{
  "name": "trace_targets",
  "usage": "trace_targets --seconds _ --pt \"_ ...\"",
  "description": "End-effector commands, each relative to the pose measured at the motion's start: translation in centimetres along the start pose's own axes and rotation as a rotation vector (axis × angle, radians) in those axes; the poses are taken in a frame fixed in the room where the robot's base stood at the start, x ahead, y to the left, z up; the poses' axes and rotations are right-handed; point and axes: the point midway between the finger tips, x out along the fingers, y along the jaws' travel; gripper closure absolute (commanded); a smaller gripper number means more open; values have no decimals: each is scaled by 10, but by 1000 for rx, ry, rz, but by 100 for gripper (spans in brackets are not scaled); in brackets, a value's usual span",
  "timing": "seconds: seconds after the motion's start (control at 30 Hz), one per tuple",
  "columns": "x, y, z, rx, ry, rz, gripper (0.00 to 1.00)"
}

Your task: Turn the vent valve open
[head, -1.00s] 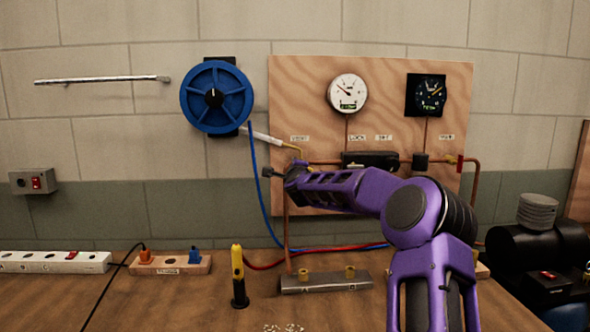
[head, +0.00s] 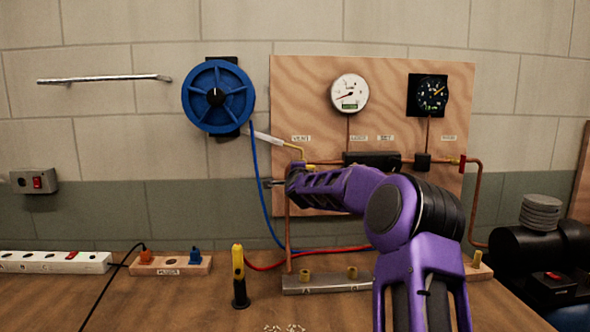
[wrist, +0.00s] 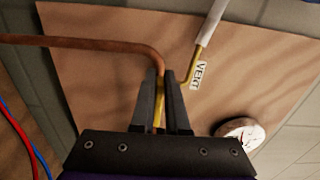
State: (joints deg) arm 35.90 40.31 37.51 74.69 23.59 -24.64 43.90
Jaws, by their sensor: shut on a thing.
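The vent valve sits at the left of the plywood board, below the VENT label (head: 301,138). It is mostly hidden by my purple arm in the head view. In the wrist view my gripper (wrist: 166,82) is shut on a narrow yellow brass part (wrist: 158,117), which appears to be the valve's handle. A copper pipe (wrist: 95,41) and a thin brass tube (wrist: 191,76) meet near the fingertips. The VENT label (wrist: 198,75) is just right of the fingers. Whether the valve is fully open cannot be told.
A white dial gauge (head: 349,93) and a black gauge (head: 427,95) are on the board (head: 300,90). A blue hose reel (head: 217,97) hangs to the left. A yellow-and-black tool (head: 239,275) stands on the bench (head: 190,308). Red and blue hoses lie behind it.

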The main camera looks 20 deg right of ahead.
Motion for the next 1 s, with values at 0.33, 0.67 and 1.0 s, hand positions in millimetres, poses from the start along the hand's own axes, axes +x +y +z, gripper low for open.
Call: trace_targets --seconds 0.33,0.67,1.0 --pt "0 0 0 0 1 -1 57" --pt "-4 0 -1 0 1 -1 57" --pt "-57 1 -1 -5 1 -1 57"
